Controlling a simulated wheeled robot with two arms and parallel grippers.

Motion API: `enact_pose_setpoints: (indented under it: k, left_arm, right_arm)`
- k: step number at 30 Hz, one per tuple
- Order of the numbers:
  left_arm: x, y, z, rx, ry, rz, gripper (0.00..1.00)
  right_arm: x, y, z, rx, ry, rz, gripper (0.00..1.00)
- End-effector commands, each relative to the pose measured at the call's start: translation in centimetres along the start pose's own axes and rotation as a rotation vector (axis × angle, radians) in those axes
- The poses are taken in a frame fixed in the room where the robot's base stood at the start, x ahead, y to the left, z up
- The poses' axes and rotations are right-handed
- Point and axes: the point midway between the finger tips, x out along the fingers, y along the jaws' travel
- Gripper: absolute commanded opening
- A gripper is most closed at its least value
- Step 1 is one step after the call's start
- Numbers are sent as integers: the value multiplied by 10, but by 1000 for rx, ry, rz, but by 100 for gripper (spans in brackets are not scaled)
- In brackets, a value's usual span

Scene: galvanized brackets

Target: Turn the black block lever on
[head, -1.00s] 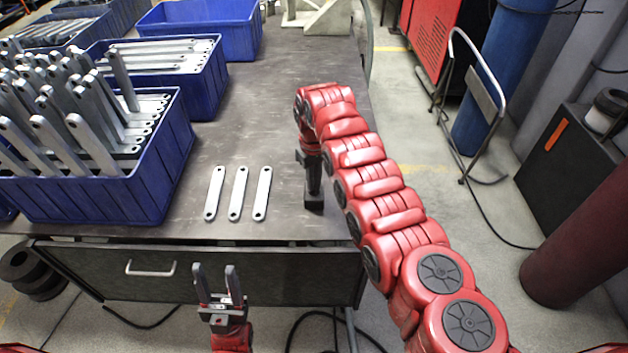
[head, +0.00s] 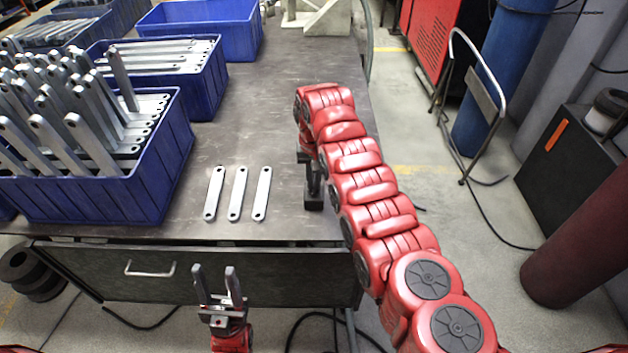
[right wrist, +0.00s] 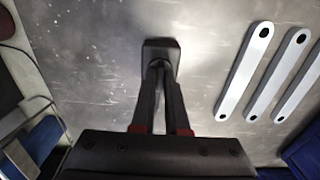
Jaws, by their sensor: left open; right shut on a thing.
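The black block lever (head: 314,200) stands on the table near its right front edge, its dark base showing under my right arm. My right gripper (head: 312,172) is at the lever, partly hidden by my own red arm. In the right wrist view, the fingers (right wrist: 159,80) are close together, shut on the lever's upright part. The square black base (right wrist: 161,50) shows just beyond the fingertips. The handle itself is mostly hidden between the fingers, so its exact tilt cannot be told. My left gripper (head: 217,272) is open and empty in front of the table's drawer.
Three flat galvanized brackets (head: 237,193) lie side by side left of the lever. Blue bins (head: 150,185) with upright and stacked brackets fill the table's left side. An empty-looking blue bin (head: 205,28) stands behind. The middle of the tabletop (head: 265,120) is clear.

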Motion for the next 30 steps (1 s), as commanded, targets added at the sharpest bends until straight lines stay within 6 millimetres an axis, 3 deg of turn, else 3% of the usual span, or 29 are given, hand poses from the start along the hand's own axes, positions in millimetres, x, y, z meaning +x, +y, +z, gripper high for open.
enact_pose_setpoints:
  k: [12,13,18,30]
  left_arm:
    - [0,0,0,0,0,0,50]
    - [0,0,0,0,0,0,50]
    - [0,0,0,0,0,0,50]
    - [-1,0,0,0,0,0,50]
  right_arm:
    - [-1,0,-1,7,3,-1,0]
    - [-1,0,-1,7,3,-1,14]
    - [0,0,0,7,2,-1,42]
    - [-8,0,-1,7,4,-1,42]
